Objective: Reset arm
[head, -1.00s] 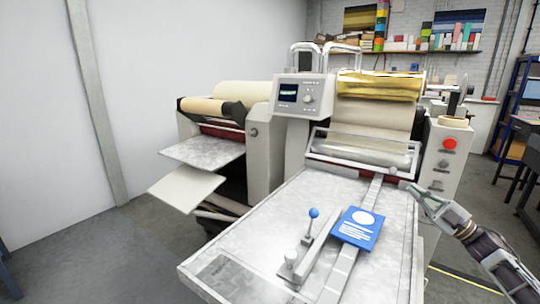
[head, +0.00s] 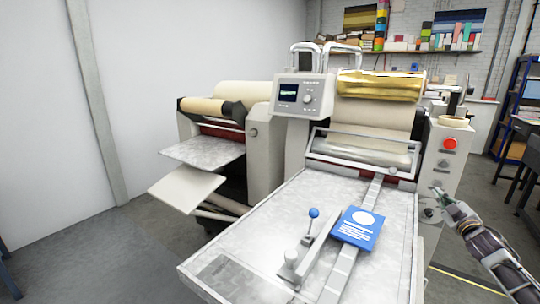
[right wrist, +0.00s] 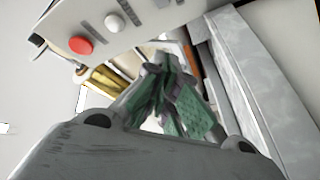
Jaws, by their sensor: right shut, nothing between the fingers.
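My right gripper (head: 437,193) is shut and empty at the right of the head view, beside the machine's right side panel and to the right of the feed table. In the right wrist view its green-padded fingers (right wrist: 172,100) are closed together, with the machine's panel above them. My right arm comes in from the lower right. My left gripper is not in view.
The machine's feed table (head: 240,245) holds a blue card (head: 359,229) and a blue-knobbed lever (head: 314,213). A red button (head: 449,143) sits on the side panel. A control box (head: 301,94) stands behind. Floor is free at the lower left.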

